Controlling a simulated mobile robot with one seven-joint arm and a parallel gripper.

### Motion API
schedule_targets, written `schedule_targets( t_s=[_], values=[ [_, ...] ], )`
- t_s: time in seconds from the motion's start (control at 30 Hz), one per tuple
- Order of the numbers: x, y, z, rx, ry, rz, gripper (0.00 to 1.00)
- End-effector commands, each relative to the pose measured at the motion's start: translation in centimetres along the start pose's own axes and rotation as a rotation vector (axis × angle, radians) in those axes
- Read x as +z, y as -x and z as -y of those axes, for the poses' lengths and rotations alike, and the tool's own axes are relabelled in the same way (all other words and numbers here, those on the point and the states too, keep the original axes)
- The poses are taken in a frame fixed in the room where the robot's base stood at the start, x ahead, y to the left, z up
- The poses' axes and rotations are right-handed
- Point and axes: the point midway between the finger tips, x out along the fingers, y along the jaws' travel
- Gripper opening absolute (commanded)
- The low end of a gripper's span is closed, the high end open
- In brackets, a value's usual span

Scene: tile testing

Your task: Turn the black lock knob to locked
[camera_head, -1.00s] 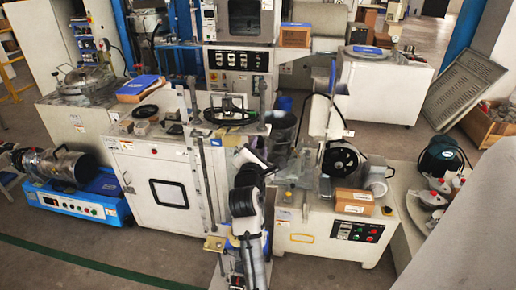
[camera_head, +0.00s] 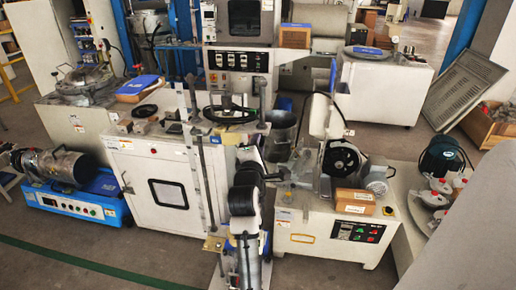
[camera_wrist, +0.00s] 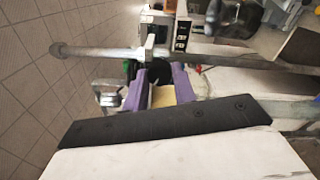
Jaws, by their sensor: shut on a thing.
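My gripper (camera_wrist: 160,82) shows in the wrist view, with two purple fingers close together and a pale yellow patch between their bases. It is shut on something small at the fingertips. In the head view my arm reaches up in front of the right side of the white cabinet machine (camera_head: 129,182). The arm hides the gripper and the knob there.
A grey metal bar (camera_wrist: 100,52) crosses the wrist view close beyond the fingers. A white machine with a cardboard box (camera_head: 354,202) stands right of my arm. A blue-based machine (camera_head: 72,203) stands at the left. The floor in front of the cabinet is clear.

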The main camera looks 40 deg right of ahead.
Motion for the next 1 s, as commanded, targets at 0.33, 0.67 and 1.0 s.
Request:
schedule_targets(
  t_s=[0.33,0.67,1.0],
  values=[
    [-0.23,0.02,0.01,0.012,-0.331,0.008,0.04],
    [-0.31,0.02,-0.04,0.022,-0.642,0.017,0.04],
    [-0.25,0.01,-0.08,0.031,-0.915,0.027,0.04]
  ],
)
